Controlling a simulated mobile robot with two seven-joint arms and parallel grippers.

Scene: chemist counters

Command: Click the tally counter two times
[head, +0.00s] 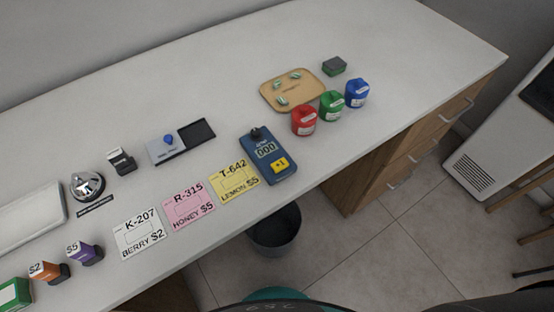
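The tally counter (255,143) is a dark blue device lying on the white counter, right of the yellow card. Its display (265,149) reads 000. A yellow button (280,165) marked +1 sits at its near end, and a dark knob (256,133) is at its far end. Neither of my grippers shows in the head view, and nothing covers the tally counter.
Cards (188,206) lie left of the tally counter. Red (304,121), green (332,106) and blue (356,93) containers stand to its right, near a tan tray (268,96). A bell (88,186) is at the left. A bin (274,232) stands on the floor.

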